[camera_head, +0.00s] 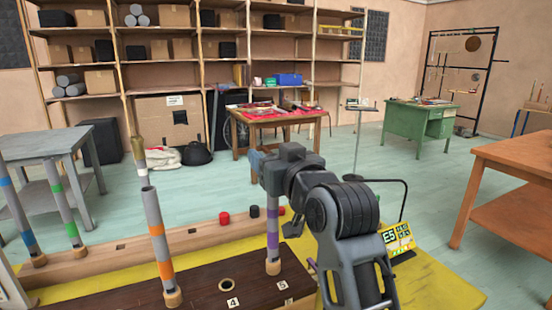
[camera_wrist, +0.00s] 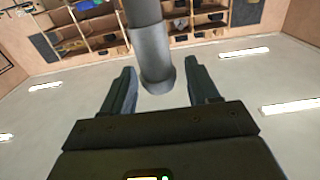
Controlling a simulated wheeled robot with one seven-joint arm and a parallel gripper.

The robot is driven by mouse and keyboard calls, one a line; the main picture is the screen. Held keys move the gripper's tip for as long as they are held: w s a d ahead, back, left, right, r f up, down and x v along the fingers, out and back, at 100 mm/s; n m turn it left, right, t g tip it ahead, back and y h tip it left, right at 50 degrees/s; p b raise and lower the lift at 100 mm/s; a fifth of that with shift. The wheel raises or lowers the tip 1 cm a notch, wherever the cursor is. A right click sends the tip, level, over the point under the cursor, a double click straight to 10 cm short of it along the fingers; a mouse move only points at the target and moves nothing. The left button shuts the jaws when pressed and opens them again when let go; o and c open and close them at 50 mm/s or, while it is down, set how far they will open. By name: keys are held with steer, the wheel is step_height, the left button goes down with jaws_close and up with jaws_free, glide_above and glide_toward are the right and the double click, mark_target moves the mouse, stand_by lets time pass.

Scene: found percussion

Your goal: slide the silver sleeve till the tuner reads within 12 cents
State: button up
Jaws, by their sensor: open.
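A grey pipe with a purple band (camera_head: 273,232) stands upright at the label 5 on the dark board; my gripper hides its top in the head view. In the wrist view the grey sleeve (camera_wrist: 155,58), slightly wider than the pipe, is at the pipe's end between my fingers. My gripper (camera_wrist: 160,68) is open, one finger on each side with gaps visible; in the head view my gripper (camera_head: 262,168) is at the top of this pipe. The yellow tuner display (camera_head: 397,238) stands right of my arm and shows E5; its smaller figures are too small to read.
An orange-banded pipe (camera_head: 158,245) stands left on the dark board (camera_head: 205,292), near an empty hole (camera_head: 227,285). Green (camera_head: 60,205) and blue-banded (camera_head: 18,215) pipes stand farther left.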

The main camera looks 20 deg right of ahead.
steer(key=c, duration=1)
steer(key=shift+f+b, duration=0.6)
steer(key=shift+f, duration=0.4)
steer(key=o, duration=1.1)
steer(key=shift+c, duration=0.2)
